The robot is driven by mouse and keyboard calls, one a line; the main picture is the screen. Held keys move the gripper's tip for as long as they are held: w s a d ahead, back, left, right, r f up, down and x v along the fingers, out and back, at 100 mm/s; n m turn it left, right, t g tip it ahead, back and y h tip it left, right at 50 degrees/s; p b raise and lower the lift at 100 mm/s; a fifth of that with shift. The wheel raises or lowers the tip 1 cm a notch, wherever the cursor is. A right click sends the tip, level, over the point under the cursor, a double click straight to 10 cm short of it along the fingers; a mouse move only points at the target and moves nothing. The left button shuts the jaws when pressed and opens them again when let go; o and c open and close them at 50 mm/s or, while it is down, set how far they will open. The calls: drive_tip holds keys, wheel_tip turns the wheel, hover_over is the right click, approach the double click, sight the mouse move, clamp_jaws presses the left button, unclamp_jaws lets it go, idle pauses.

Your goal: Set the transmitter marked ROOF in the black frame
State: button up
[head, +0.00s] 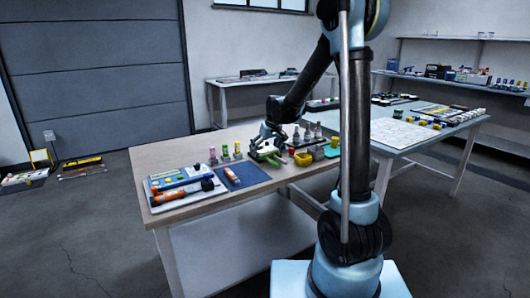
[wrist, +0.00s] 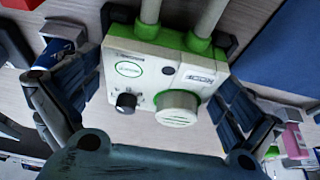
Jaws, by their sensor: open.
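A white and green transmitter (wrist: 150,75) with a black knob, a larger white knob and two pale rods fills the middle of the wrist view. In the head view, the transmitter (head: 265,155) lies on the wooden table under my gripper. Dark corner pieces (wrist: 116,14) show behind the transmitter; I cannot tell whether they belong to the black frame.
On the wooden table (head: 225,198), a blue mat (head: 250,174) and a tray with orange tools (head: 155,193) lie left of my gripper. Several small bottles stand behind. A yellow bin (head: 303,159) and grey-topped bottles are close on the right. The table's front edge is clear.

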drive_tip(key=shift+r, duration=0.65)
idle(0.4)
drive_tip(key=shift+r, duration=2.95)
